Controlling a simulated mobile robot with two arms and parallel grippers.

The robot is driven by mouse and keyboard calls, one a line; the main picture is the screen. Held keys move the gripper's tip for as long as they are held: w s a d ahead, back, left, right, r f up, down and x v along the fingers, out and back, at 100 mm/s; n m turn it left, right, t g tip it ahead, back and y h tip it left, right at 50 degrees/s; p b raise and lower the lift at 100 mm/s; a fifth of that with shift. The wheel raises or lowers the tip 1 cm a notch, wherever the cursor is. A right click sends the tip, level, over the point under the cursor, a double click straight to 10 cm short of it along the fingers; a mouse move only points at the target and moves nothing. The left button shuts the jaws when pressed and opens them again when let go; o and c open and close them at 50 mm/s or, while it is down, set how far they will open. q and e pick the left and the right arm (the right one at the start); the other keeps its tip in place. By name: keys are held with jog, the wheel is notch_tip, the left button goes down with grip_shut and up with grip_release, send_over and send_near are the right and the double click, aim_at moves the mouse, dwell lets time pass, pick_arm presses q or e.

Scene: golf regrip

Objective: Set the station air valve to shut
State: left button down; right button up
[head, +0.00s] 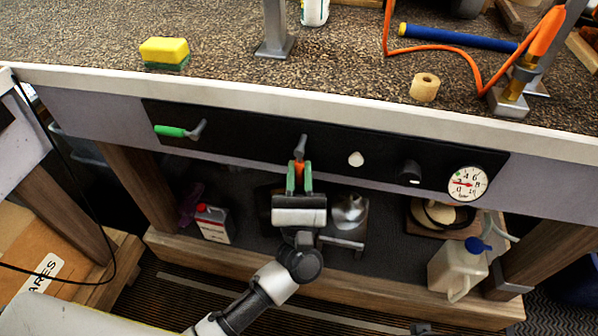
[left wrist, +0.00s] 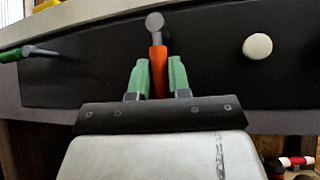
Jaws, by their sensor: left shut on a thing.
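A black panel (head: 252,138) runs along the bench front. On it is a lever with an orange handle (head: 299,168), its grey pivot at the top and its handle hanging down toward me. My left gripper (head: 299,178) is shut on this orange handle, with a green finger on each side. The left wrist view shows the orange handle (left wrist: 158,70) upright between the fingers (left wrist: 157,82). A second lever with a green handle (head: 170,131) points left on the same panel. A pressure gauge (head: 467,184) is at the panel's right end, its red needle pointing left. My right gripper is not in view.
A white button (head: 355,159) and a black knob (head: 410,173) sit right of the orange lever. The bench top above holds a sponge (head: 165,53), a tape roll (head: 425,87) and an orange hose (head: 462,57).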

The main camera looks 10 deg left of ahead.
pick_arm(q)
jog(key=c, duration=1.1)
grip_release()
jog(key=shift+s+f, duration=0.2)
jog(key=shift+f, duration=0.1)
jog(key=b+v, duration=0.2)
jog(key=v, duration=0.8)
jog(key=shift+s+d, duration=0.1)
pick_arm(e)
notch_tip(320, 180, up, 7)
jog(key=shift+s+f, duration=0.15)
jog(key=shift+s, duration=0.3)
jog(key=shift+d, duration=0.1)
